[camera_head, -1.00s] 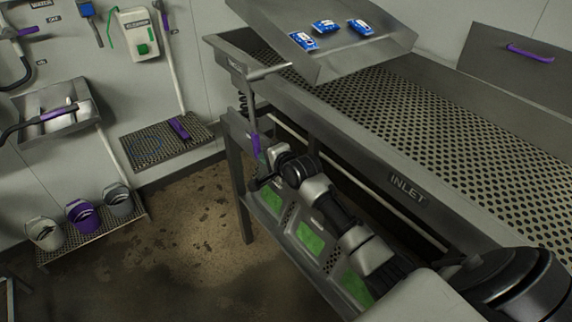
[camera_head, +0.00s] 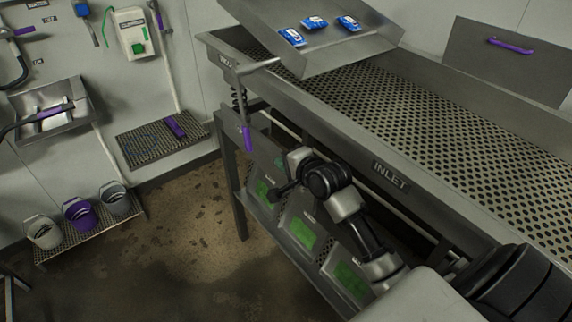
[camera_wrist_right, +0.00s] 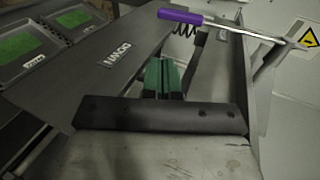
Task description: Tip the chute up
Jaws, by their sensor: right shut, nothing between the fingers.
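The chute (camera_head: 335,57) is a grey metal tray at the top of the head view, over the left end of the perforated table. Several blue packets (camera_head: 314,23) lie on it. A lever with a purple handle (camera_head: 248,138) hangs down below the chute at the table's left end. My right gripper (camera_head: 278,193) is shut and empty, below and to the right of the purple handle, apart from it. In the right wrist view its green-faced fingers (camera_wrist_right: 163,78) are together, and the purple handle (camera_wrist_right: 180,17) shows beyond them. My left gripper is out of view.
The perforated table (camera_head: 450,130) marked INLET runs to the right. Buckets (camera_head: 78,213) stand on a low rack at left. The floor (camera_head: 185,225) between is clear.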

